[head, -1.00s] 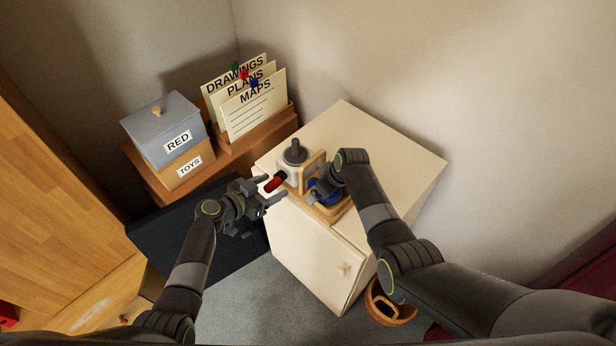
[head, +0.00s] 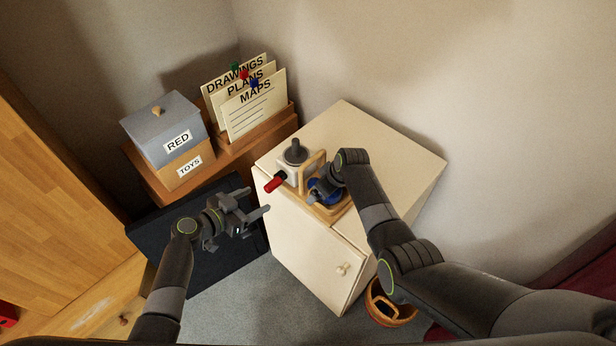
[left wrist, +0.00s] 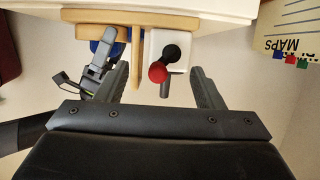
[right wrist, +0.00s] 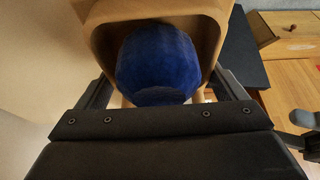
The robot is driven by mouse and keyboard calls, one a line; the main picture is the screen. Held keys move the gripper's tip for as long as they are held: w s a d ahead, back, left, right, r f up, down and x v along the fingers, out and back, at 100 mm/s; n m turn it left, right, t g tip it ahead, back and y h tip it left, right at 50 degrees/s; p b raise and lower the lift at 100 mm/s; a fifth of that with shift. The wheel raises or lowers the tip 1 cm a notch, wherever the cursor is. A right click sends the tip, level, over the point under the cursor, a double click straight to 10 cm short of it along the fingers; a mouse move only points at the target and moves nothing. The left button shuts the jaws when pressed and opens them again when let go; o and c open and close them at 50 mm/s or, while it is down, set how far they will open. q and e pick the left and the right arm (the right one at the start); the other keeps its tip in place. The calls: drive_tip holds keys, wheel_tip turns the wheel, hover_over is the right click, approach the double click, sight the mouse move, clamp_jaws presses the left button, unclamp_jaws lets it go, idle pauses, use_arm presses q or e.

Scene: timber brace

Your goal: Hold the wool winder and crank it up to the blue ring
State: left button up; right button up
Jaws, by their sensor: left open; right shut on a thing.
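The wool winder stands on the cream cabinet, with a wooden frame (head: 313,168), a white box (head: 287,172) with a dark spindle, and a red crank handle (head: 275,182) sticking out to the left. A blue round part (right wrist: 158,58) sits inside the wooden frame in the right wrist view; I cannot tell a separate blue ring. My right gripper (head: 318,194) is shut on the winder at its wooden frame, its fingertips partly hidden. My left gripper (head: 255,201) is open and empty, left of and below the red handle. The red knob (left wrist: 158,73) shows between its fingers in the left wrist view, apart from them.
The cream cabinet top (head: 385,150) is clear behind and right of the winder. A grey-lidded box (head: 160,125) marked RED and a wooden card holder (head: 258,135) stand at the back left. A wicker basket (head: 390,308) is on the floor beside the cabinet.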

idle(0.4)
drive_tip(key=o, duration=1.6)
drive_tip(key=shift+v, duration=5.95)
drive_tip(key=shift+s+d, duration=0.1)
